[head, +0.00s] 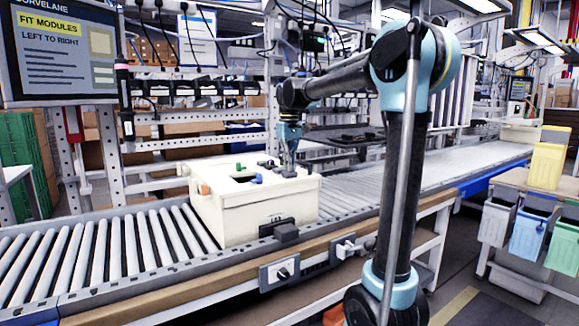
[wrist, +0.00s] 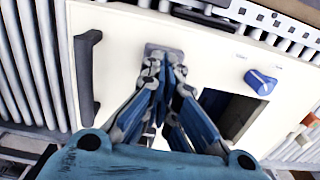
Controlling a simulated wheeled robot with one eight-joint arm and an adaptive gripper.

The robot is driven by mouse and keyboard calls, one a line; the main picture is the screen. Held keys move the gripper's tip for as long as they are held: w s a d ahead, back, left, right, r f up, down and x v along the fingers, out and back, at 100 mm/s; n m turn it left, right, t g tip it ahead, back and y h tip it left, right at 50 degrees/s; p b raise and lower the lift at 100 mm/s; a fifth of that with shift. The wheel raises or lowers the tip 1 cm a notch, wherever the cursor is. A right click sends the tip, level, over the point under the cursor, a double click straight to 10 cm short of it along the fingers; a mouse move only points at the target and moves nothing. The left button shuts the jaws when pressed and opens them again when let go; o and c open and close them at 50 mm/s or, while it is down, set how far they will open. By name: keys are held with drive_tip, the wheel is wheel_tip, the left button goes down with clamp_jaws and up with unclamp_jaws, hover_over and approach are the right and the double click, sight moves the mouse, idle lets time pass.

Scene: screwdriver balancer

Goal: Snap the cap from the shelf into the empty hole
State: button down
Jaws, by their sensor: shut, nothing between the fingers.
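A cream box (head: 255,212) stands on the roller conveyor. Its top panel (wrist: 115,25) has a dark rectangular opening (wrist: 240,112), a blue knob (wrist: 261,82) and a black handle (wrist: 87,78). My gripper (head: 289,172) points down over the right part of the box top. In the wrist view its fingers (wrist: 165,68) are together, with nothing held between them. A small grey square piece (wrist: 164,49) lies on the panel right at the fingertips, partly hidden by them. I cannot tell whether it is the cap, or whether the fingers touch it.
A dark flat shelf (head: 345,134) stands behind the conveyor, right of the box. The conveyor rollers (head: 120,244) left of the box are clear. A rack with black hanging devices (head: 190,88) stands behind. Coloured bins (head: 530,232) are at the far right.

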drive_tip(key=shift+f, duration=0.4)
idle(0.4)
drive_tip(key=shift+r, duration=0.15)
drive_tip(key=shift+r, duration=2.4)
drive_tip(key=s+d+f+m, duration=0.2)
drive_tip(key=s+d+f, duration=0.2)
drive_tip(key=s+d, duration=0.4)
drive_tip(key=s+d+f+m, duration=0.1)
drive_tip(key=s+d+f, duration=0.3)
drive_tip(key=s+f, duration=0.4)
drive_tip(key=s+d+f+m+t, duration=0.1)
drive_tip(key=s+d+f+m, duration=0.1)
drive_tip(key=s+d+f, duration=0.3)
drive_tip(key=s+d+f+m+t, duration=0.1)
drive_tip(key=s+d+f, duration=0.3)
drive_tip(key=s+f, duration=0.6)
wheel_tip(320, 180, down, 3)
drive_tip(key=shift+s+d+r+m, duration=0.1)
drive_tip(key=shift+s+d+m, duration=0.2)
drive_tip(key=shift+s, duration=0.1)
